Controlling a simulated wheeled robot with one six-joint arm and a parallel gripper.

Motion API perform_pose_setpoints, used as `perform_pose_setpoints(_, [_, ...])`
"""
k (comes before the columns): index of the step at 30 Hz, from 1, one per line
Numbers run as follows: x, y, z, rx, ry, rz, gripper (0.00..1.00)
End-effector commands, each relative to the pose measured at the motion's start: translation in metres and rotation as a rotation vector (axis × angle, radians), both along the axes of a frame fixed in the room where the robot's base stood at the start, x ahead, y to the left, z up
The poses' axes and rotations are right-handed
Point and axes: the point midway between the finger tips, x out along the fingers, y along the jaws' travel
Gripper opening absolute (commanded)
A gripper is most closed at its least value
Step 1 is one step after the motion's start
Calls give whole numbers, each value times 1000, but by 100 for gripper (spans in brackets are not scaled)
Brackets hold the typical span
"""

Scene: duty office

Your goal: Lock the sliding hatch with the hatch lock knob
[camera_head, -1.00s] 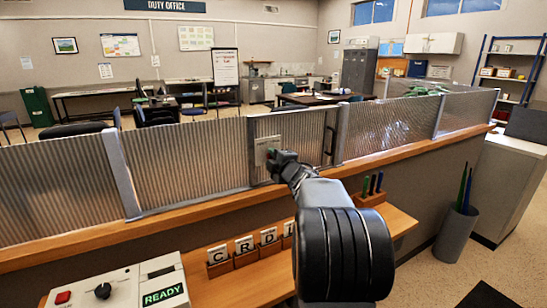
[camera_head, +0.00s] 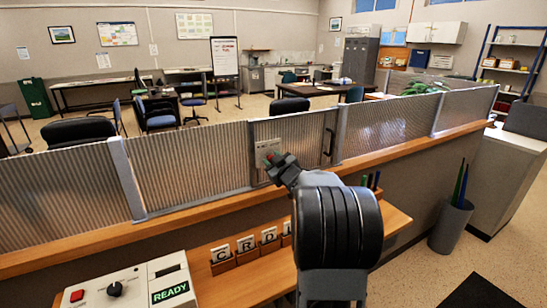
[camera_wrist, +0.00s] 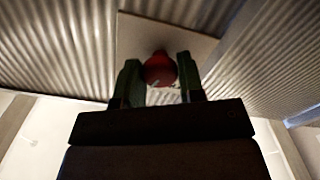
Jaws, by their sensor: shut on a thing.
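The sliding hatch (camera_head: 298,130) is a corrugated translucent panel in the screen above the wooden counter, with a dark upright handle toward its right side. A pale lock plate (camera_head: 266,148) is on its left part; it also shows in the wrist view (camera_wrist: 135,38). The red hatch lock knob (camera_wrist: 159,68) stands in front of this plate, between the two green fingers of my gripper (camera_wrist: 159,80). My gripper is shut on the knob. In the head view, my gripper (camera_head: 273,162) is at the plate, and the knob is mostly hidden by it.
A control box (camera_head: 130,287) with a black dial, red button and READY display stands at the lower left. Lettered card holders (camera_head: 248,255) and a pen block sit on the lower shelf. A grey bin (camera_head: 450,228) stands on the floor at right.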

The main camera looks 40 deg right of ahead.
Motion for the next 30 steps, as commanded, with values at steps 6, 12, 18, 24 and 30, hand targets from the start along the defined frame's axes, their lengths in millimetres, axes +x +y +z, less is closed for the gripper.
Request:
perform_pose_setpoints(6, [0,0,3,181,-24,0,12])
perform_pose_setpoints(12, [0,0,2,315,-44,0,12])
perform_pose_setpoints(18, [0,0,1,403,-55,0,12])
perform_pose_setpoints(24, [0,0,1,452,-63,0,12])
perform_pose_setpoints(30, [0,0,1,467,-65,-1,12])
